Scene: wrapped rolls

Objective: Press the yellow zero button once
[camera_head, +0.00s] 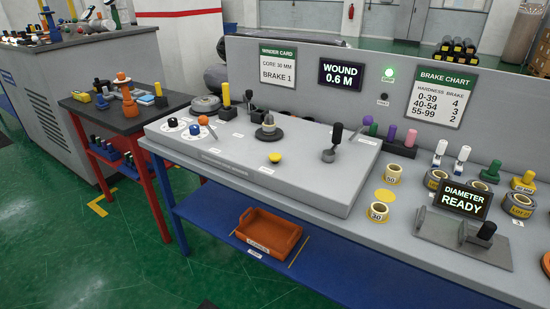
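Nothing covers the button. A dark wound spindle on a round base (268,130) stands just behind it. The black screen (341,75) on the back wall reads "WOUND 0.6 M". Neither of my grippers is in view.
A black-knobbed lever (333,146) stands right of the button. Knobs (195,130) and an orange-tipped lever (205,121) are on the panel's left. Rolls (379,211) and a "DIAMETER READY" gauge (465,200) stand on the right. An orange tray (268,231) is on the lower shelf.

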